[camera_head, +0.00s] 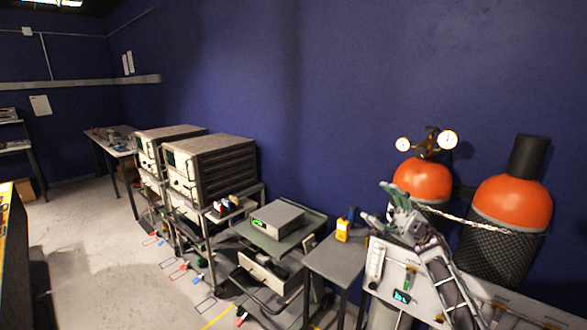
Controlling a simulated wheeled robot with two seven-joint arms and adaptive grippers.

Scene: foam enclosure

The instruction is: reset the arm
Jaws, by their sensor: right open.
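My right arm (447,280) rises from the lower right of the head view. Its right gripper (376,203) is raised in front of the blue wall and points up and to the left. Its fingers are apart and I see nothing between them. It appears just right of a small yellow device (343,230) and in front of the orange-topped cylinders in the picture; I cannot tell the distance. My left gripper is not in view.
Orange-topped cylinders (511,202) with gauges (447,140) stand at the right, with a chain across. A grey side table (335,262), a cart with a grey box (277,219) and racked instruments (211,172) line the wall. Open floor (95,240) lies at the left.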

